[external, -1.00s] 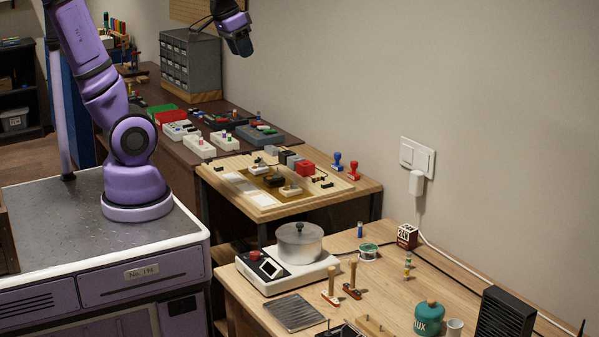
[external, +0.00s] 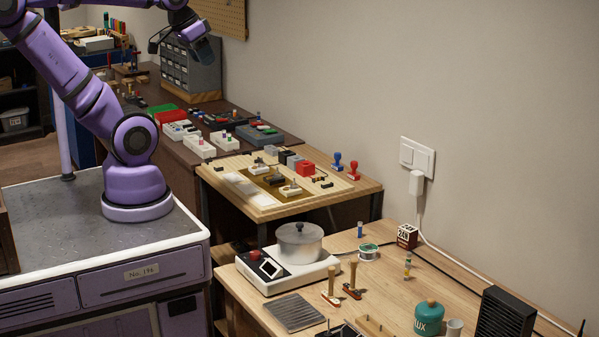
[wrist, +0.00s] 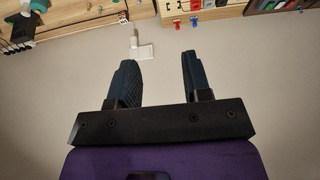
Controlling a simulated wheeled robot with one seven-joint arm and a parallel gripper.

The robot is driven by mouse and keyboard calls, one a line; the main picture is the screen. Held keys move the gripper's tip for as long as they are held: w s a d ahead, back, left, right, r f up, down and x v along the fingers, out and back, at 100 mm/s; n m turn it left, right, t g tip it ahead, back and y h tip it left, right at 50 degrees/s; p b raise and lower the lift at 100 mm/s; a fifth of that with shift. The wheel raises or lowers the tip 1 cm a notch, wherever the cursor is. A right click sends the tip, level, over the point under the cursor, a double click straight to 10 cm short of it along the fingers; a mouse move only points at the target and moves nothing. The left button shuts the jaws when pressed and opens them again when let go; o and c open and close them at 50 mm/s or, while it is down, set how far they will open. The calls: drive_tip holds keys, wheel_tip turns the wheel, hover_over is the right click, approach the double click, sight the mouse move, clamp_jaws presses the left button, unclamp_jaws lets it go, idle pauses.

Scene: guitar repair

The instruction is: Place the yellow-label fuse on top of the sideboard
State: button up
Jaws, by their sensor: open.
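My gripper (external: 180,46) is raised in front of the grey drawer cabinet in the external view. A long dark brown cabinet top (external: 277,141), possibly the sideboard, runs along the wall at the back left. It holds several boxes and devices.
A grey drawer cabinet (external: 181,83) stands on the brown top. A wooden board (external: 352,192) with small parts sits between it and the bench (external: 385,300). The bench holds a pot (external: 300,243), a solder spool (external: 369,252), a blue cylinder (external: 360,230) and a black box (external: 505,314).

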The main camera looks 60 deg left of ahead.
drive_tip(key=w+d+f+g, duration=0.1)
drive_tip(key=w+d, duration=0.2)
drive_tip(key=w, duration=0.5)
drive_tip(key=w+d+f+m, duration=0.1)
drive_tip(key=w+d, duration=0.3)
drive_tip(key=w, duration=0.3)
drive_tip(key=w+d+f+g, duration=0.1)
drive_tip(key=w+d, duration=0.2)
drive_tip(key=w, duration=0.5)
drive_tip(key=m+g, duration=0.2)
drive_tip(key=g, duration=0.1)
hover_over(408, 263)
drive_tip(key=f, duration=3.8)
drive_tip(key=shift+w+a+f, duration=0.1)
drive_tip(key=shift+a+f, duration=0.15)
drive_tip(key=shift+d+f, duration=0.1)
drive_tip(key=shift+f, duration=0.5)
drive_tip(key=f, duration=1)
drive_tip(key=shift+d+f, duration=0.1)
drive_tip(key=shift+d, duration=0.1)
clamp_jaws()
